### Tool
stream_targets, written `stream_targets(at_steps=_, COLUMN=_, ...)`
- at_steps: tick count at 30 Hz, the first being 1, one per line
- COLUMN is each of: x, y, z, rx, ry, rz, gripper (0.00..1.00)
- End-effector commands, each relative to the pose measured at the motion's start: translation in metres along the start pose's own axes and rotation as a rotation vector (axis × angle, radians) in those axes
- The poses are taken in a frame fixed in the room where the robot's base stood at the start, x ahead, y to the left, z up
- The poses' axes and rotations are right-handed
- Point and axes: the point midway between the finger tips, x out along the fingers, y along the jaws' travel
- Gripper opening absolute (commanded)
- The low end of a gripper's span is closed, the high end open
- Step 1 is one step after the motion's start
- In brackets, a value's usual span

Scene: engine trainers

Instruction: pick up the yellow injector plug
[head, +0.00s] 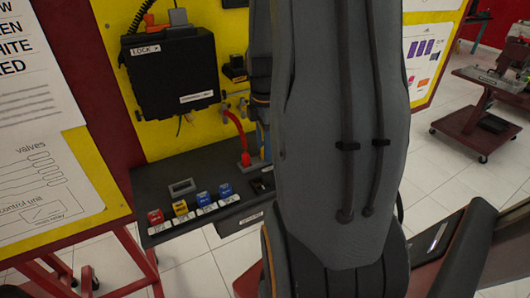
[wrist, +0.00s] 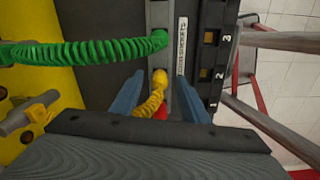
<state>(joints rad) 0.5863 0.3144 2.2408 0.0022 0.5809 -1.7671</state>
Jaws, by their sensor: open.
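The yellow injector plug (wrist: 160,77) shows in the wrist view on a grey strip, with a short coiled yellow cable (wrist: 149,104) running down to the left. My gripper (wrist: 160,74) is open, with one blue finger on each side of the plug in the picture. Gaps show between the plug and both fingers; I cannot tell how far above it the fingertips are. A little red (wrist: 160,113) shows just below the plug, mostly hidden by my gripper body. In the head view my arm hides the yellow plug.
A green plug (wrist: 159,39) with a coiled green cable (wrist: 85,52) sits just above the yellow one. A black rail numbered 1 to 3 (wrist: 227,55) runs along the right. In the head view, a red cable (head: 235,125) and several coloured blocks (head: 180,208) are on the dark shelf (head: 150,182).

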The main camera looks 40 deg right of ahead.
Motion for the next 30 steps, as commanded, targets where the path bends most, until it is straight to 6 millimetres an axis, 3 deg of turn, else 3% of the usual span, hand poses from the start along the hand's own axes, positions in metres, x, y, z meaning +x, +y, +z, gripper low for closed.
stream_targets(at_steps=6, x=0.001, y=0.0, z=0.0, rx=0.0, ry=0.0, rz=0.001, gripper=0.41)
stream_targets(at_steps=14, x=0.001, y=0.0, z=0.0, rx=0.0, ry=0.0, rz=0.001, gripper=0.0)
stream_targets(at_steps=23, x=-0.001, y=0.0, z=0.0, rx=0.0, ry=0.0, rz=0.001, gripper=0.0)
stream_targets(at_steps=30, x=-0.016, y=0.002, z=0.0, rx=0.0, ry=-0.001, rz=0.004, gripper=0.0)
